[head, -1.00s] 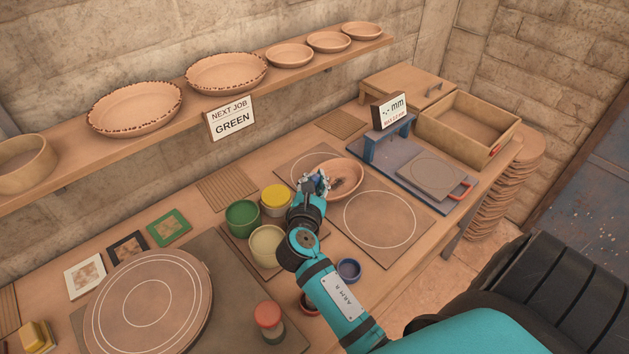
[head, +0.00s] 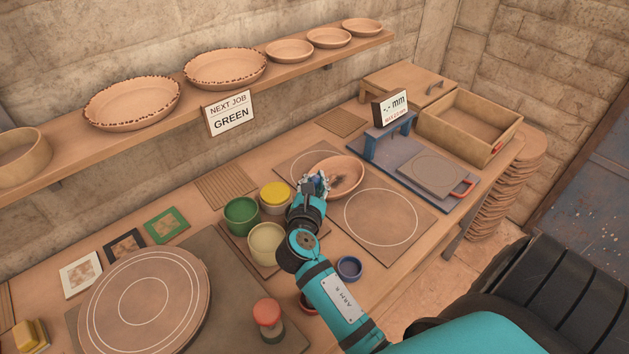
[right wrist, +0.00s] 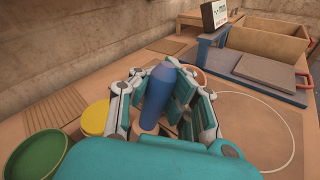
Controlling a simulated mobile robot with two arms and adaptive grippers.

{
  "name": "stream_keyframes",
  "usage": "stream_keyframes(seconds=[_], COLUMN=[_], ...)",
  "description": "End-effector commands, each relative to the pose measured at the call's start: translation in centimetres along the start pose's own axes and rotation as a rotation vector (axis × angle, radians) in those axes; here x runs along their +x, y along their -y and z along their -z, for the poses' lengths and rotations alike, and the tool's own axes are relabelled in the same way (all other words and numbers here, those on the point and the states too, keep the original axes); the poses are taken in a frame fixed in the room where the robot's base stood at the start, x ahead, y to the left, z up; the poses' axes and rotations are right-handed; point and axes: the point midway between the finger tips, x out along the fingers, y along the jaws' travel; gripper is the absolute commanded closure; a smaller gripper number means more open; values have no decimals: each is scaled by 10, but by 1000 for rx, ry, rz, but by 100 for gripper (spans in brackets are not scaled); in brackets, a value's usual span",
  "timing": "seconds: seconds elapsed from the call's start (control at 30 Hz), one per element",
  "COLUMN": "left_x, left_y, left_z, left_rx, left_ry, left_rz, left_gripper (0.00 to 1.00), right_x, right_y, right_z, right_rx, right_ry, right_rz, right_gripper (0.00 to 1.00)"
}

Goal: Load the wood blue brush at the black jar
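My right gripper (head: 316,185) is over the worktable, beside a clay bowl. In the right wrist view its fingers (right wrist: 158,100) stand on both sides of a blue brush handle (right wrist: 157,95) and appear closed on it. The handle is roughly upright, leaning a little; a pale wooden part shows below it, and its lower end is hidden. In the head view only a bit of blue shows between the fingers. I cannot make out a black jar; my gripper covers the spot beside the green (head: 241,216), yellow (head: 275,198) and cream (head: 267,243) jars. My left gripper is not in view.
A clay bowl (head: 345,178) is just right of my gripper. A small blue cup (head: 349,268) and a red-topped jar (head: 267,314) stand near the front. A round board (head: 146,300) is at left. A blue-framed gauge (head: 388,142) and wooden box (head: 470,133) are at right.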

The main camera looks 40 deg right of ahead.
Motion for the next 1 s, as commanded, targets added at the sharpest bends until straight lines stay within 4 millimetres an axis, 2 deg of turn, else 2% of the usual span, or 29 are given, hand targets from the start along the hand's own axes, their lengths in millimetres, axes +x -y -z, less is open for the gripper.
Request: stream_keyframes(seconds=[1.0], left_x=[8], left_y=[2], left_z=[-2], left_rx=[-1], left_ry=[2], left_rz=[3], left_gripper=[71], right_x=[2], right_y=[4], right_z=[12], right_rx=[-1], right_ry=[1], right_rz=[0], right_gripper=[100])
